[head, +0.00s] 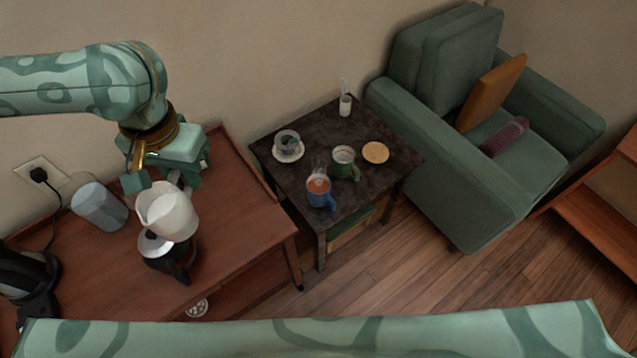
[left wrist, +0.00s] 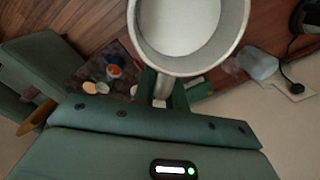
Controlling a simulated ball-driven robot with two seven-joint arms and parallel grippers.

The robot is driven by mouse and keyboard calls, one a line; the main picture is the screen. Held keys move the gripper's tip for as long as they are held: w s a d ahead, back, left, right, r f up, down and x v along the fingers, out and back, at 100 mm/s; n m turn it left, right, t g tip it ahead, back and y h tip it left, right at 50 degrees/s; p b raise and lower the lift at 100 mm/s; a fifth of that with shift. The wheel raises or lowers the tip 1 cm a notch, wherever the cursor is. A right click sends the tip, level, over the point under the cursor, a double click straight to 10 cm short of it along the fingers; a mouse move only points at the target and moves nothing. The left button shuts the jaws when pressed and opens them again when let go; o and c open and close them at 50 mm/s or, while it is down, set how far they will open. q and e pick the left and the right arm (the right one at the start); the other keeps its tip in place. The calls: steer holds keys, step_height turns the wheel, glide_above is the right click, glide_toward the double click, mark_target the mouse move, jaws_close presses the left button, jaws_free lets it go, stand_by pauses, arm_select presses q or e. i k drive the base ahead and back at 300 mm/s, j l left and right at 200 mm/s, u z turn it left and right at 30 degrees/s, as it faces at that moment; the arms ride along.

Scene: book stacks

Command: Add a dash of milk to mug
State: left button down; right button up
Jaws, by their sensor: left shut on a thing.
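A white milk jug (head: 168,211) hangs from my left gripper (head: 158,181), which is shut on its handle, above the wooden cabinet. In the left wrist view the jug (left wrist: 190,70) is seen from above, with pale milk inside. On the dark side table (head: 287,184) stand a blue mug (head: 319,193) with a brown drink, steaming, and a green mug (head: 344,163) with pale contents. Both mugs are to the right of the jug and apart from it. The blue mug also shows small in the left wrist view (left wrist: 114,71). My right gripper is not in view.
The wooden cabinet (head: 240,225) holds a dark pot with a silver lid (head: 160,247), a glass container (head: 98,204) and a black kettle (head: 30,280). A saucer with a glass cup (head: 288,147), a round coaster (head: 375,152) and a small white holder (head: 345,104) share the side table. A green armchair (head: 490,185) stands right.

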mark_target(317, 198)
steer(key=i+z, duration=0.1)
steer(key=z, duration=0.25)
steer(key=i+z, duration=0.15)
steer(key=z, duration=0.25)
steer(key=i+j+z, duration=0.1)
steer(key=z, duration=0.25)
